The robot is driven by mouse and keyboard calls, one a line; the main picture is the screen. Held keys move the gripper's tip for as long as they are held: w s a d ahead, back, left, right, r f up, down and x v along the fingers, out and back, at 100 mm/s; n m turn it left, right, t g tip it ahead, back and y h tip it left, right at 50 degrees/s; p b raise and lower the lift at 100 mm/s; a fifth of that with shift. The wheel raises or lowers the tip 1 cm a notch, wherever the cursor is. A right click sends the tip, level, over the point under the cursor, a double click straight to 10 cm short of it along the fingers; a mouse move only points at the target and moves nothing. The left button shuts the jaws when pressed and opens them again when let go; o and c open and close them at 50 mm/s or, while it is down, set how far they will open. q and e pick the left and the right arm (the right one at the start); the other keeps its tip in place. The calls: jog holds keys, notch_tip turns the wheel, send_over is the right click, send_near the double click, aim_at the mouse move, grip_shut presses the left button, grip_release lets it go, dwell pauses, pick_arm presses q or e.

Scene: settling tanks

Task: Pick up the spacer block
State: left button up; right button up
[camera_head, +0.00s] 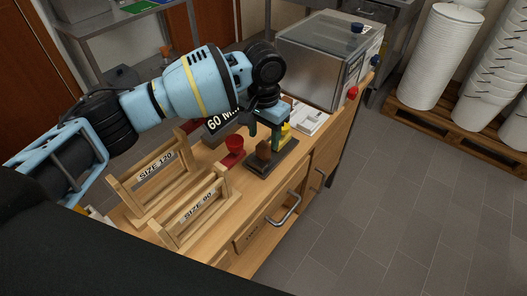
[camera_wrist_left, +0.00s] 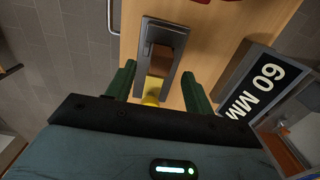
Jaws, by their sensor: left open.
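My left gripper (camera_head: 264,134) is open above the dark fixture (camera_head: 258,168) on the wooden bench. Its two green fingers are apart in the left wrist view (camera_wrist_left: 158,82). A yellow piece (camera_head: 286,131) stands at the fixture's far side; it also shows between the fingers in the left wrist view (camera_wrist_left: 152,88), partly hidden by the gripper body. A small brown piece (camera_head: 263,150) stands on the fixture below the fingers. I cannot tell for certain which piece is the spacer block. No touch between fingers and pieces is visible. My right gripper is not in view.
Wooden racks marked SIZE 120 (camera_head: 156,172) and SIZE 60 (camera_head: 197,206) are nearer. A black 60 MM sign (camera_wrist_left: 258,90) is close beside my gripper. A steel box (camera_head: 318,62) stands behind; open floor lies right.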

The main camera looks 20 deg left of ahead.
aim_at(263, 149)
pick_arm(q)
jog(key=shift+a+f, duration=0.1)
jog(key=shift+f, duration=1.3)
jog(key=shift+c, duration=0.3)
jog(key=c, duration=1)
jog(key=shift+r, duration=0.15)
